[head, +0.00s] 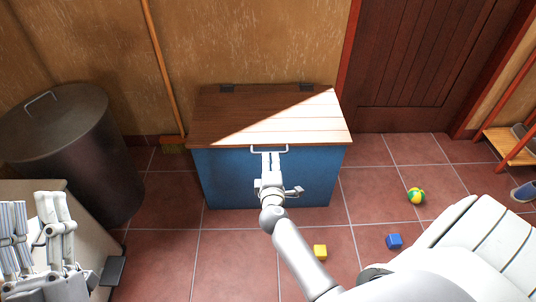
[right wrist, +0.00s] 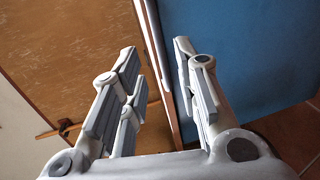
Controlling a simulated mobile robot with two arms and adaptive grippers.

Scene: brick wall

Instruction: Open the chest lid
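The chest (head: 225,180) has a blue body and a brown wooden lid (head: 225,112), which lies shut. A pale bar handle (head: 284,149) runs along the lid's front edge. My right gripper (head: 270,156) is at the middle of this handle, in front of the chest. In the right wrist view its fingers (right wrist: 160,62) are apart, with the lid's edge (right wrist: 152,35) and the blue front (right wrist: 245,55) beyond them. I cannot tell whether they touch the handle. My left gripper (head: 34,218) is open and empty at the lower left, away from the chest.
A dark metal bin (head: 85,140) stands left of the chest, and a broom (head: 163,75) leans on the wall between them. A door (head: 425,60) is behind.

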